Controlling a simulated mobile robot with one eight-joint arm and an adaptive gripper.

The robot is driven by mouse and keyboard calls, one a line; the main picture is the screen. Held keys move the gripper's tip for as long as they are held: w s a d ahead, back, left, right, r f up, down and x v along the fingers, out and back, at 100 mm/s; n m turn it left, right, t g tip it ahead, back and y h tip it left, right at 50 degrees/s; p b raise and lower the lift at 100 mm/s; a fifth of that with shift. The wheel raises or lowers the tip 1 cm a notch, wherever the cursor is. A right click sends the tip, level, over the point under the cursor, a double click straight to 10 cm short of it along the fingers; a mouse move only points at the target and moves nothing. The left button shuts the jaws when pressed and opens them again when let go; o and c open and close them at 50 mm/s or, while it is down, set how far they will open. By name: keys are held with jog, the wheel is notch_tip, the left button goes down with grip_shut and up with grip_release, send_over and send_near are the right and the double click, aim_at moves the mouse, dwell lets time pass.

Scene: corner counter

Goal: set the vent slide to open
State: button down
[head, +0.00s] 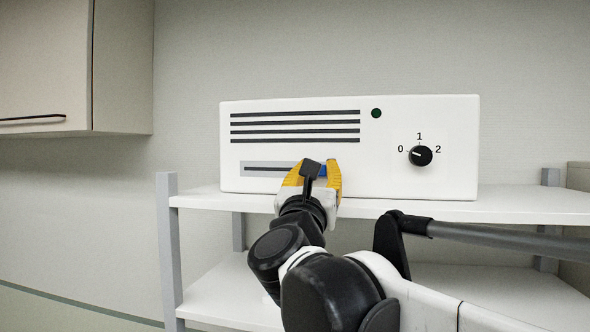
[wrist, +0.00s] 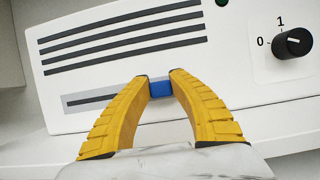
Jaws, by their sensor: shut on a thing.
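The vent slide is a blue knob (wrist: 161,89) in a dark slot on a grey strip (wrist: 92,101), low on the front of a white box-shaped unit (head: 300,180). In the wrist view the knob sits between the two yellow fingertips of my gripper (wrist: 161,85), which is shut on it. The knob is at the right part of the visible slot. In the head view my gripper (head: 322,172) hides most of the knob and the right end of the strip. No open or closed marking is visible by the slot.
Several dark vent slits (head: 295,126) run above the slot. A black dial (head: 421,156) marked 0, 1, 2 and a dark green light (head: 376,113) are to the right. The unit stands on a white shelf (head: 530,203) with grey posts. A wall cabinet (head: 50,65) hangs upper left.

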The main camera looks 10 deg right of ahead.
jog(key=c, duration=1.1)
grip_release()
jog(key=shift+d, duration=0.2)
jog(key=shift+c, duration=0.2)
jog(key=shift+s+a+f, duration=0.15)
jog(key=shift+s+a, duration=0.15)
jog(key=v, duration=1.1)
jog(key=shift+s+d, duration=0.1)
